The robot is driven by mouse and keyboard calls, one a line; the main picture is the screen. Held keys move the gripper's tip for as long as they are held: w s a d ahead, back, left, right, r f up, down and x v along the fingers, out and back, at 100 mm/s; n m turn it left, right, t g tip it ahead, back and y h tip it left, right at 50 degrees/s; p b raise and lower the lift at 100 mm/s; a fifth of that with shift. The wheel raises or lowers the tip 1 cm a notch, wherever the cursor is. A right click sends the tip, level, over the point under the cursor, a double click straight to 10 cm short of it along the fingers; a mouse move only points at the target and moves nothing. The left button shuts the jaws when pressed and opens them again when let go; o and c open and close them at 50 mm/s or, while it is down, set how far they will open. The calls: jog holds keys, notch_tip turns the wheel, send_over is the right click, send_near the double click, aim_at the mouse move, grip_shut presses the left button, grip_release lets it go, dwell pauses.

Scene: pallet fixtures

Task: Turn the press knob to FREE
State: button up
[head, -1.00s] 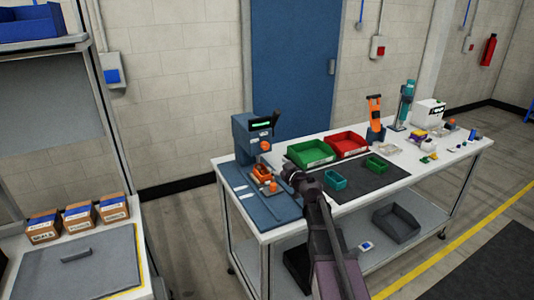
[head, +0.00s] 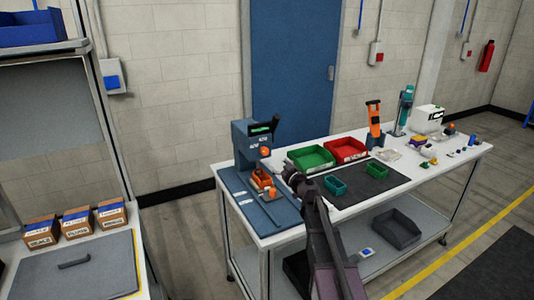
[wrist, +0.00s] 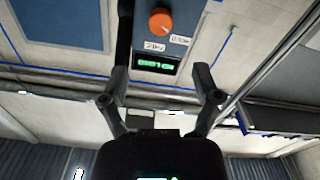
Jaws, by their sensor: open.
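The blue-grey press (head: 244,145) stands at the left end of the white workbench, with a small green-lit display near its top. Its orange knob (head: 265,152) is on the front face. In the wrist view, the knob (wrist: 161,21) is large near the top centre, with small labels beside it that are too blurred to read safely. A green-lit display (wrist: 155,65) shows just below it. My gripper (wrist: 161,85) is open and empty, its fingers spread below the knob in the picture and apart from it. In the head view my gripper (head: 287,172) is right of the press.
An orange part (head: 262,181) sits on the blue base plate (head: 270,215) below the press. Green (head: 310,158) and red (head: 347,150) bins stand behind my arm. Teal and green small bins lie on a dark mat (head: 378,181). A rod lies along the base plate.

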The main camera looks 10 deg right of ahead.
aim_at(266, 152)
jog(key=x, duration=1.2)
